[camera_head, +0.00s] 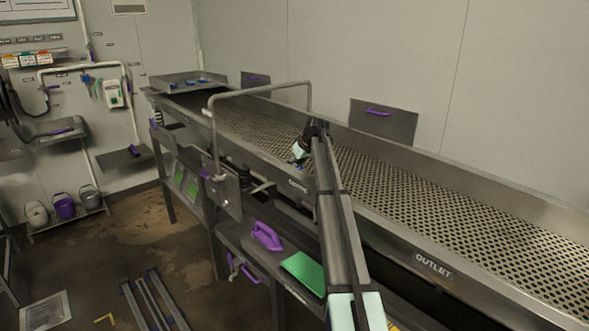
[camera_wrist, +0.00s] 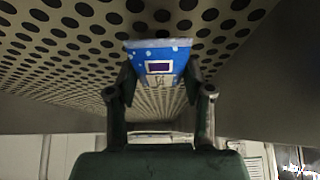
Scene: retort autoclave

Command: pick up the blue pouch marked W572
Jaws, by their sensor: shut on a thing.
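A blue pouch (camera_wrist: 158,54) with a pale top edge and a small dark label shows in the wrist view. Its marking is too small to read. My gripper (camera_wrist: 159,80) has one finger on each side of the pouch and is shut on it. The perforated conveyor bed shows behind the pouch; I cannot tell whether they touch. In the head view my gripper (camera_head: 299,153) is over the near side of the conveyor, and a small light-blue patch shows there, partly hidden by my arm.
The long perforated conveyor (camera_head: 400,186) has raised metal side walls and looks clear along its right stretch. A pipe arch (camera_head: 262,90) spans it just left of my gripper. A lower shelf holds a green board (camera_head: 303,272) and a purple-handled tool (camera_head: 267,236).

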